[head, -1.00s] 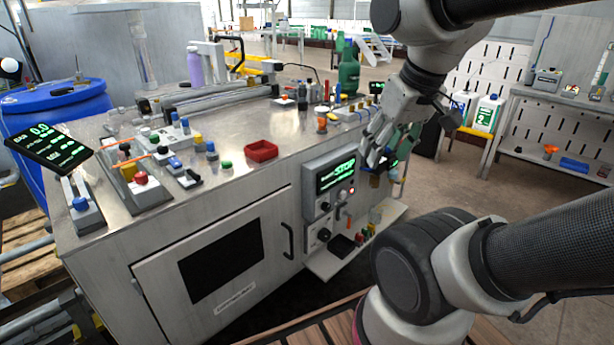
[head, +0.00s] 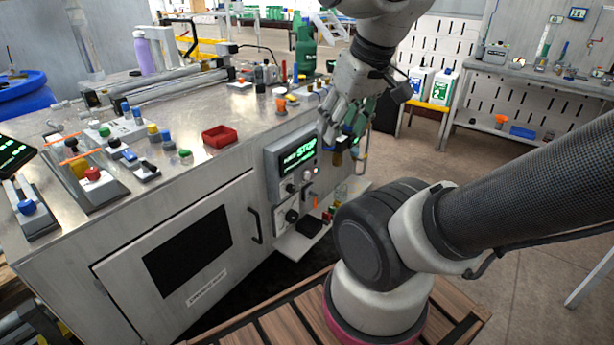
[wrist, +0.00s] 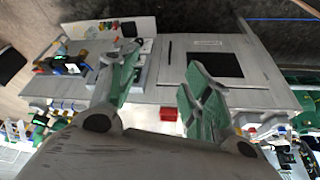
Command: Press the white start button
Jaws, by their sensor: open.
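The control panel (head: 274,176) is a grey box on the right front of the steel bench. Its dark screen (head: 297,156) shows green text with the word STOP. Small round controls (head: 290,188) sit below the screen; I cannot tell which of them is the white start button. My gripper (head: 332,128) is in the air near the panel's upper right, apart from it. In the wrist view my gripper (wrist: 162,60) has its two green-padded fingers spread, with nothing between them. There, the left finger partly hides the panel.
A red tray (head: 220,136) and several small coloured buttons stand on the bench top (head: 200,165). A low shelf (head: 293,247) with small items juts out below the panel. A bench door with a handle (head: 255,225) is left of it. Open floor (head: 530,190) lies right.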

